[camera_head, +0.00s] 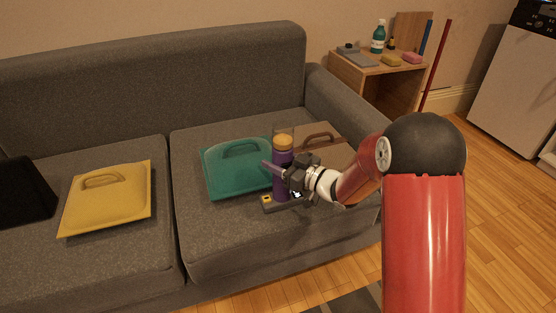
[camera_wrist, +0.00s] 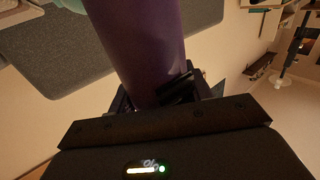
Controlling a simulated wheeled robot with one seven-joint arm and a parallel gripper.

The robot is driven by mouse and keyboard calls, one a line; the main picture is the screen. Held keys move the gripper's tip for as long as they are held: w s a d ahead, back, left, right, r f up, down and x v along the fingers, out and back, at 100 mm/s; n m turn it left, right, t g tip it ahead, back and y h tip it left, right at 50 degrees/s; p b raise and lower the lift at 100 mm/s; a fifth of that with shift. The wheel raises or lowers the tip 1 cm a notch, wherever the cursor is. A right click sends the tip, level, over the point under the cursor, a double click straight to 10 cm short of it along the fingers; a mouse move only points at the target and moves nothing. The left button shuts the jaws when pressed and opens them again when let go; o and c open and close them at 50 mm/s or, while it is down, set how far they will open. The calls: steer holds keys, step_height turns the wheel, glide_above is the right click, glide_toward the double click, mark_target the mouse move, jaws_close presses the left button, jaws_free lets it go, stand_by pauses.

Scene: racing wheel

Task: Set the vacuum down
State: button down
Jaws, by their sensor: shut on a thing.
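The vacuum looks like an upright purple cylinder (camera_head: 282,160) with a tan-orange top, over the front of the right sofa cushion. My gripper (camera_head: 288,178) is shut around its body from the right. In the wrist view the purple body (camera_wrist: 145,40) rises between the fingers (camera_wrist: 165,95). A dark flat piece with a yellow spot (camera_head: 267,200) shows at the vacuum's foot; I cannot tell whether it is part of the vacuum, or whether the vacuum touches the cushion. My gripper hides part of its lower body.
A teal case (camera_head: 225,180) lies close left of the vacuum and a brown one (camera_head: 335,140) lies behind right. A yellow case (camera_head: 110,205) and a black object (camera_head: 22,190) are on the left cushion. A wooden side table (camera_head: 375,75) holds bottles and sponges. Bare cushion (camera_head: 215,235) shows front left.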

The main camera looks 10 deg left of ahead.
steer(key=c, duration=0.6)
jaws_free()
steer(key=shift+c, duration=0.2)
